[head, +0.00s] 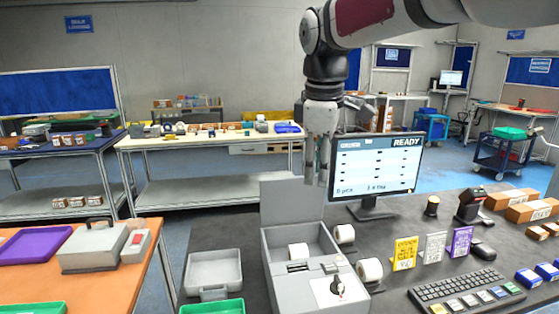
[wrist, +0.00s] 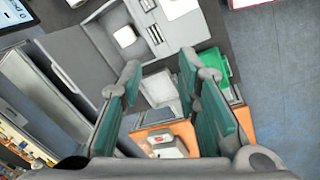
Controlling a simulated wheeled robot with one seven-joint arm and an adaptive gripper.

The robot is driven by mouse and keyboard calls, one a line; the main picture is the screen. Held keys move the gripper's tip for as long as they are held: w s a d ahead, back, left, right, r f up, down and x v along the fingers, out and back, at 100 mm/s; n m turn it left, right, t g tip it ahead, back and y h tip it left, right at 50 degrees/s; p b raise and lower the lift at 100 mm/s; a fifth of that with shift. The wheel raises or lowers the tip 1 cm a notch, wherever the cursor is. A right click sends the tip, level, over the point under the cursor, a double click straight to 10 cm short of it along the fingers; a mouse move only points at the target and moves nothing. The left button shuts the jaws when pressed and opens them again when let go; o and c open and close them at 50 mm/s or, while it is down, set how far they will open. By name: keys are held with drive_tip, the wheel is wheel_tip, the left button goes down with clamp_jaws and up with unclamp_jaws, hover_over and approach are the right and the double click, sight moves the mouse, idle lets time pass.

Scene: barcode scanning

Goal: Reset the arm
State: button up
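My gripper (head: 316,172) hangs from my arm near the middle of the head view, fingers pointing down. It is in front of the left edge of the monitor (head: 376,165) and above the grey open-topped box (head: 300,262) with its raised lid. In the wrist view my gripper (wrist: 160,64) shows two green-padded fingers spread apart with nothing between them. The grey box (wrist: 88,52) lies beyond the fingers there. No contact between the gripper and anything else is visible.
The dark table holds white rolls (head: 369,270), a keyboard (head: 467,290), a scanner on a stand (head: 472,205), coloured cards (head: 405,253) and cartons (head: 530,211). A grey tray (head: 213,270) stands left of the box. An orange table (head: 140,285) is at far left.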

drive_tip(key=s+d+f+m+t+b, duration=0.1)
drive_tip(key=s+d+f+m+b, duration=0.1)
drive_tip(key=s+d+f+m, duration=0.2)
drive_tip(key=s+d+f+m+t+b, duration=0.1)
drive_tip(key=s+d+f+m, duration=0.3)
drive_tip(key=s, duration=0.6)
drive_tip(key=s+d+f+m+b, duration=0.3)
drive_tip(key=s+d+f+m, duration=0.1)
drive_tip(key=s+f+m, duration=0.2)
drive_tip(key=shift+s+f+t, duration=0.4)
drive_tip(key=shift+s+f, duration=0.4)
drive_tip(key=shift+s, duration=0.1)
